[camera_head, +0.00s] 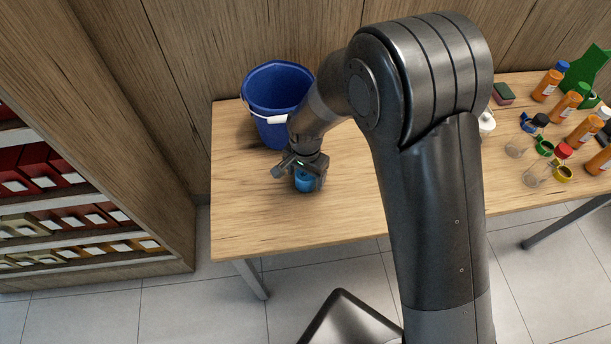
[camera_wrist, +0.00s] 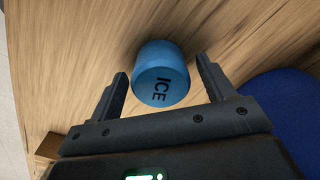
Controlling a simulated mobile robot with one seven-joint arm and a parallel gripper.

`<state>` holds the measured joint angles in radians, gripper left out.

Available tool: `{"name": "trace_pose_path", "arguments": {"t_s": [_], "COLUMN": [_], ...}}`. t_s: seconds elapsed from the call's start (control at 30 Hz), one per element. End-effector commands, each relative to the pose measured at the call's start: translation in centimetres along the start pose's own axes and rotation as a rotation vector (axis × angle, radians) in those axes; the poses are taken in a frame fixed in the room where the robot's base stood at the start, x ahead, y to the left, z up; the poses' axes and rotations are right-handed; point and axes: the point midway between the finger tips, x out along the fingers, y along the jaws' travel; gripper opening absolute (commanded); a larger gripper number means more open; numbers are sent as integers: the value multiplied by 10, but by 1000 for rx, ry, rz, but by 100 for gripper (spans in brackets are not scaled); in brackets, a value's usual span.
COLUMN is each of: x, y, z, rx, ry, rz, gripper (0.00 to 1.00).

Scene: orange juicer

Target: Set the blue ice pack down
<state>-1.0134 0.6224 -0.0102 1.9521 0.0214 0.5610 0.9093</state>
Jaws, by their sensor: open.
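The blue ice pack (camera_wrist: 160,75) is a short blue cylinder with the word ICE on its end, and it stands on the wooden table (camera_head: 265,222). In the head view the ice pack (camera_head: 304,182) shows just below my gripper (camera_head: 304,178), near the left part of the table. In the wrist view my gripper (camera_wrist: 160,80) is open, with one finger on each side of the ice pack and a gap visible on both sides. My arm hides the middle of the table in the head view.
A blue bucket (camera_head: 275,90) stands just behind my gripper, and part of it shows at the right of the wrist view (camera_wrist: 285,110). Several orange bottles (camera_head: 564,107) and clear bottles with coloured caps stand at the right. The table's front left is clear. A shelf (camera_head: 90,215) stands at the left.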

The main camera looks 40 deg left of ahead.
Motion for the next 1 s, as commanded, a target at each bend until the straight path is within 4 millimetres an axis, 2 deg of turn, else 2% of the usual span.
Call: {"name": "trace_pose_path", "arguments": {"t_s": [0.3,0.5,0.7,0.9,1.0], "x": [-67,-100,-112,-113,-119], "y": [-1,0,0,0,7], "z": [-1,-1,0,0,-5], "rx": [0,0,0,0,4], "ry": [3,2,1,0,6], "rz": [-5,-3,-1,0,-7], "gripper": [75,75,75,75,75]}}
